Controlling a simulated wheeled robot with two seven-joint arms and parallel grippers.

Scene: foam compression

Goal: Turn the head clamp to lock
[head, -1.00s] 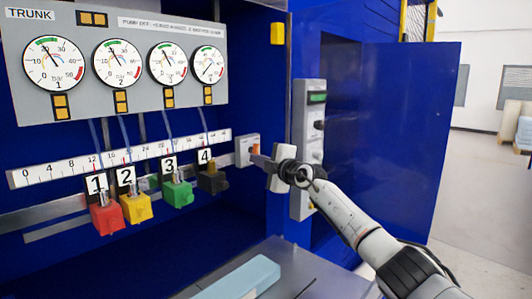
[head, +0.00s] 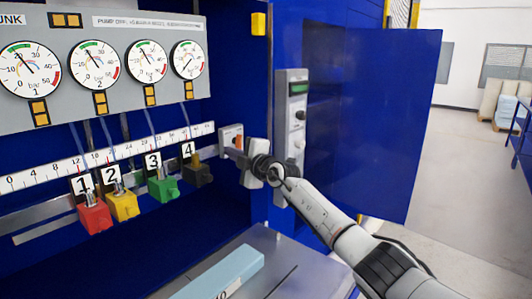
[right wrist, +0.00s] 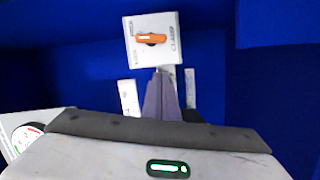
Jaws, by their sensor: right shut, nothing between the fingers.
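The head clamp is a small pale box (right wrist: 133,58) with an orange lever (right wrist: 151,40) on its face. In the head view the clamp box (head: 226,132) is on the blue wall right of the scale, partly hidden by my gripper. My right gripper (right wrist: 164,78) is shut and empty. Its tips are just below the clamp box in the wrist view; I cannot tell whether they touch it. My left gripper is not in view.
Red (head: 94,216), yellow (head: 124,205), green (head: 163,189) and dark blocks (head: 198,175) hang on the rail left of the clamp. A grey control panel (head: 292,100) stands just right of it. A pale blue block (head: 222,272) lies on the grey surface below.

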